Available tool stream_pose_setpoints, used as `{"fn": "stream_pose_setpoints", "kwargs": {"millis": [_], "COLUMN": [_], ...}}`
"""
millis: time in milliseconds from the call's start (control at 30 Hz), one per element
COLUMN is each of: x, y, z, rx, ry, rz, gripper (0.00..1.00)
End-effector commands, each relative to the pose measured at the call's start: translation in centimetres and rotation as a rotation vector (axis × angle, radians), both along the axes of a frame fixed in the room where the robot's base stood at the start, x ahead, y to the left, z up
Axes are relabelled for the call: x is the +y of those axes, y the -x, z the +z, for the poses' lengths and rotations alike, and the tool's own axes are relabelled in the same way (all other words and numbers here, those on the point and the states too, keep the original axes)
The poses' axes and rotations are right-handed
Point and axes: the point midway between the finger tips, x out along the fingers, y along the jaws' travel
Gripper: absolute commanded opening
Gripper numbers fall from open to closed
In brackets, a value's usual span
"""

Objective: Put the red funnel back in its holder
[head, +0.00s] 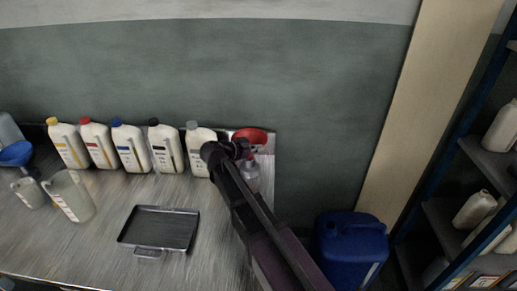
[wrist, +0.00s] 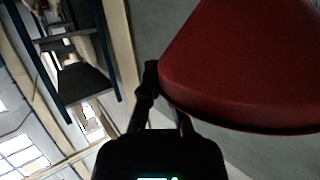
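The red funnel (head: 250,135) is at the back right of the table, near the wall, at the end of my arm in the head view. In the wrist view the red funnel (wrist: 240,75) fills the upper right, wide rim towards me. My gripper (wrist: 165,95) has one finger just outside the rim's left edge and the other partly hidden by the funnel; it looks shut on the rim. In the head view my gripper (head: 240,148) overlaps the funnel. I cannot clearly make out the funnel's holder; my arm hides part of that area.
A pale bottle (head: 250,176) stands below the funnel. Several white oil bottles (head: 131,148) line the wall to the left. A black tray (head: 160,229), a jug (head: 70,196) and a blue funnel (head: 16,153) are on the table. A blue canister (head: 350,245) stands right of it.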

Motion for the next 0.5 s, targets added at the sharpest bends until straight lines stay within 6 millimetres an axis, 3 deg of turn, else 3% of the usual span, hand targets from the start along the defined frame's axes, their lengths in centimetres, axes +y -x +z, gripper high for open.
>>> {"fn": "stream_pose_setpoints", "kwargs": {"millis": [500], "x": [0.0], "y": [0.0], "z": [-1.1], "rx": [0.0], "ry": [0.0], "rz": [0.0], "gripper": [0.0]}}
